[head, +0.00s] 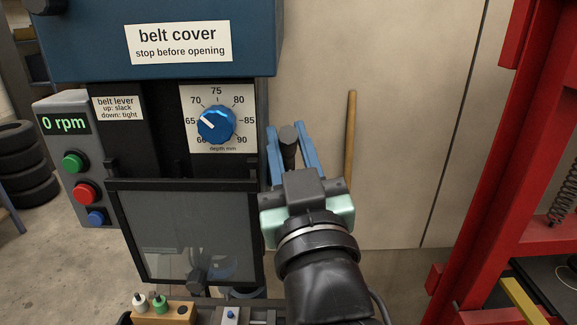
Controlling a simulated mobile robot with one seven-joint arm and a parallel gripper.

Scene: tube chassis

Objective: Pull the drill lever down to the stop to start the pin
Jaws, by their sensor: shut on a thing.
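The drill press stands in the head view with a blue belt cover (75,45), a blue depth dial (216,124) pointing near 65, and a display (63,123) reading 0 rpm. My gripper (290,135) is just right of the drill head, its blue fingers on either side of the drill lever's dark knobbed handle (288,138). It is shut on that handle. The rest of the lever is hidden behind my gripper and wrist. A clear guard (185,232) with a black frame is in front of the work area. The pin cannot be made out.
Green (72,163), red (85,193) and blue (96,218) buttons are on the grey panel. A wooden block (170,312) with small bottles is below the guard. A wooden pole (350,150) leans at the wall. A red frame (490,150) stands at right.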

